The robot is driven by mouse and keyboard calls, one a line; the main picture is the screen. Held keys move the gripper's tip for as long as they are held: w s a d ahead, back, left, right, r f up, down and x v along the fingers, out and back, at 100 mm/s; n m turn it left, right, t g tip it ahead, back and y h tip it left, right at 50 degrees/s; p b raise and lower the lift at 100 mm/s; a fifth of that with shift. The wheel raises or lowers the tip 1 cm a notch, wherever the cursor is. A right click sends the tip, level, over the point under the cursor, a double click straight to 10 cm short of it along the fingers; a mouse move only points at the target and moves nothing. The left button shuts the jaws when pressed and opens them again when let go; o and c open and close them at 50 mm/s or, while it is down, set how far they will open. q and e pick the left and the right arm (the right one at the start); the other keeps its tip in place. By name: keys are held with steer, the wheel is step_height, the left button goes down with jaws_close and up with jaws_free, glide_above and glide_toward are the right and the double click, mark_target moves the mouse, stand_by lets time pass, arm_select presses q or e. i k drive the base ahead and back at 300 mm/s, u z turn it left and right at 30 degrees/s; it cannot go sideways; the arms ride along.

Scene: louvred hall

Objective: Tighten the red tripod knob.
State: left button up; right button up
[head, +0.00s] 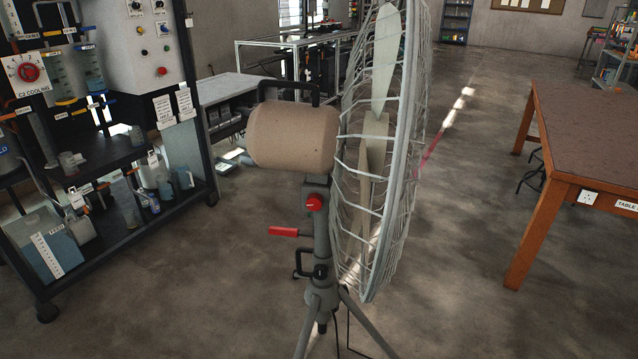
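A large caged fan (388,150) with a beige motor housing (290,134) stands upright on a grey tripod (321,270), seen from its side. A round red knob (314,203) sits on the tripod's column just below the housing, facing me. Below it, a red-gripped lever (285,231) sticks out to the left of the column. A black handle (303,263) is on the column lower down. I cannot tell how tight the knob is. Neither of my grippers is in view. The tripod's feet are cut off by the picture's lower edge.
A black rack (200,110) with bottles and a control panel stands on the left. A brown-topped wooden table (590,135) is on the right. A low grey bench (232,88) is behind the fan. The floor between the fan and table is mostly clear.

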mark_target(314, 201)
steer(key=z, duration=1.9)
steer(key=k, duration=0.7)
steer(key=u, duration=1.05)
steer(key=i, duration=0.4)
steer(key=z, duration=0.25)
